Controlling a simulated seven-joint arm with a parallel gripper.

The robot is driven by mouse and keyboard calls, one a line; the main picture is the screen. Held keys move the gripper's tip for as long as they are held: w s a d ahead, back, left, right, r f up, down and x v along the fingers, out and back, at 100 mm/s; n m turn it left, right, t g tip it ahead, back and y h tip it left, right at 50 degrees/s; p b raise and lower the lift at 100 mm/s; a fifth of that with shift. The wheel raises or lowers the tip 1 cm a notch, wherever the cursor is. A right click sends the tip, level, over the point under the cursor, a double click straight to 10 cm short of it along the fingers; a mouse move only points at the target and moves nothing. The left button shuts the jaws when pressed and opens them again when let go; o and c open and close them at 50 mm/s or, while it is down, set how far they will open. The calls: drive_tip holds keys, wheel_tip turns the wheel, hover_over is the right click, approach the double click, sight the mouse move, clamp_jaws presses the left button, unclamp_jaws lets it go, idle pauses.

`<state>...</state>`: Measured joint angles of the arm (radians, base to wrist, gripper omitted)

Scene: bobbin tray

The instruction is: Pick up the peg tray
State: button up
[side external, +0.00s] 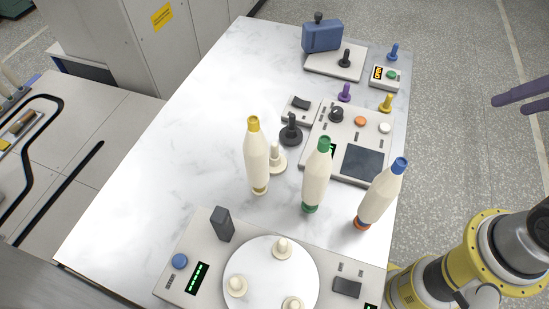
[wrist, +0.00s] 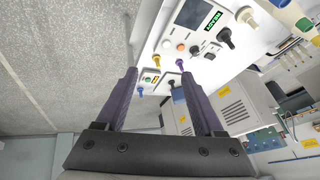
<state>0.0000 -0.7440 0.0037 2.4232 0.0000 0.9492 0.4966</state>
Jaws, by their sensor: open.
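The round white plate with three cream pegs (side external: 262,267), which looks like the peg tray, lies on a grey control panel at the near edge of the table in the side view. Its near edge is cut off by the frame. It is not seen in the wrist view. My gripper (side external: 508,103) is at the right edge of the side view, only its purple fingers showing, off the table's right side. In the wrist view my gripper (wrist: 157,72) has its fingers wide apart with nothing between them. It is far from the plate.
Yellow-topped (side external: 256,155), green-topped (side external: 316,177) and blue-topped (side external: 378,196) bobbins stand upright beyond the plate. A dark block (side external: 222,224) rises beside the plate. A panel with levers and a screen (side external: 362,163) is farther back. The table's left half (side external: 150,190) is clear.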

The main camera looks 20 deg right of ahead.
drive_tip(key=w+a+r+m, duration=0.3)
drive_tip(key=w+r+m, duration=0.4)
drive_tip(key=w+m, duration=0.1)
drive_tip(key=w+a+m+g+y, duration=0.1)
drive_tip(key=w+a+m+g, duration=0.1)
drive_tip(key=w+a+m, duration=0.75)
drive_tip(key=n+g+h, duration=0.1)
drive_tip(key=n+g, duration=0.3)
hover_over(275, 143)
drive_tip(key=a, duration=0.1)
wheel_tip(275, 143, down, 19)
wheel_tip(275, 143, down, 8)
drive_tip(key=shift+w+f, duration=0.1)
drive_tip(key=shift+w, duration=0.05)
drive_tip(key=f, duration=0.2)
drive_tip(key=d+f, duration=0.1)
drive_tip(key=f, duration=0.1)
drive_tip(key=shift+s, duration=0.2)
drive_tip(key=shift+f, duration=0.55)
clamp_jaws()
